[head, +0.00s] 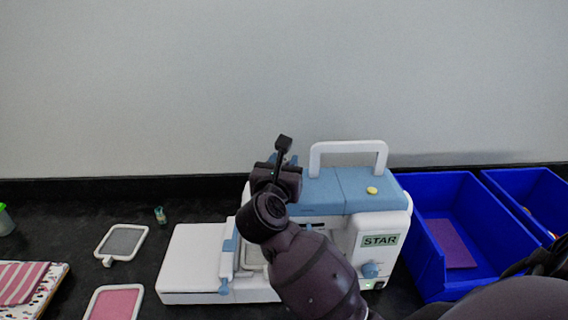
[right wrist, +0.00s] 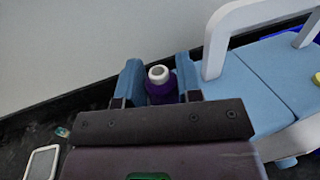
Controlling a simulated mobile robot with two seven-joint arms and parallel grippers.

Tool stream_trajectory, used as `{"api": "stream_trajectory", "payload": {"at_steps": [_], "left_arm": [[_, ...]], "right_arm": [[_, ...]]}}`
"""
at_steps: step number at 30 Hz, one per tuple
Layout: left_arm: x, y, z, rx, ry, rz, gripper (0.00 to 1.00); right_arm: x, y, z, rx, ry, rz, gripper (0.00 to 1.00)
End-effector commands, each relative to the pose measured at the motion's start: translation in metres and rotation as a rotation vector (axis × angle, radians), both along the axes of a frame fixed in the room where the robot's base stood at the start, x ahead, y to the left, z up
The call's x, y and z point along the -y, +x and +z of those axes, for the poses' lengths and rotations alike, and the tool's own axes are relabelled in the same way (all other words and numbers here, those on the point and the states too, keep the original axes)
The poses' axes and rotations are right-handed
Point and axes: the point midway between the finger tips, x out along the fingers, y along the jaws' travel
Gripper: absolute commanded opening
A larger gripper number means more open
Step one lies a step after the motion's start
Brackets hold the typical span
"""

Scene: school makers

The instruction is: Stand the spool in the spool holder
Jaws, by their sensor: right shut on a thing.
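My right gripper (head: 282,160) is over the left end of the blue top of the white and blue sewing machine (head: 345,188). In the right wrist view its two light blue fingers (right wrist: 160,80) are shut on a purple spool (right wrist: 159,88) with a white ring-shaped top. The spool looks roughly upright between them; its lower part is hidden behind the gripper body. I cannot make out the spool holder, and I cannot tell whether the spool touches the machine. My left gripper is not in view.
Blue bins (head: 480,214) stand right of the machine, one with a purple sheet inside. The machine's white carry handle (head: 348,147) rises beside the gripper. A small teal item (head: 160,215), framed pads (head: 122,241) and striped fabric (head: 22,283) lie left. The wall is close behind.

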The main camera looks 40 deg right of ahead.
Motion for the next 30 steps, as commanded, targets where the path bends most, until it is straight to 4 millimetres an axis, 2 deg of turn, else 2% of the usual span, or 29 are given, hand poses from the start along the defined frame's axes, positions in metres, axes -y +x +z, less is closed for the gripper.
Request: {"api": "stream_trajectory", "payload": {"at_steps": [7, 8, 12, 20, 25, 30], "left_arm": [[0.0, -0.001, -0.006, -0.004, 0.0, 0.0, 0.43], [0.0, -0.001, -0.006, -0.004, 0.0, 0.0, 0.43], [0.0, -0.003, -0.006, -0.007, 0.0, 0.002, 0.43], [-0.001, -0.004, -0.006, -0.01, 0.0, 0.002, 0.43], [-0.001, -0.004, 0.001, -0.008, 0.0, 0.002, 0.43], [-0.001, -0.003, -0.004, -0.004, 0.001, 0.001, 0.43]], "right_arm": [[0.0, 0.0, -0.007, -0.001, 0.0, 0.0, 0.1], [0.0, 0.0, -0.007, -0.001, -0.001, 0.0, 0.38], [0.0, 0.0, -0.006, 0.0, 0.0, 0.0, 0.58], [0.0, 0.0, -0.005, 0.0, 0.0, 0.0, 0.58], [0.0, 0.0, 0.005, 0.001, -0.001, 0.0, 0.58], [-0.021, -0.019, 0.0, 0.0, 0.004, 0.002, 0.58]]}}
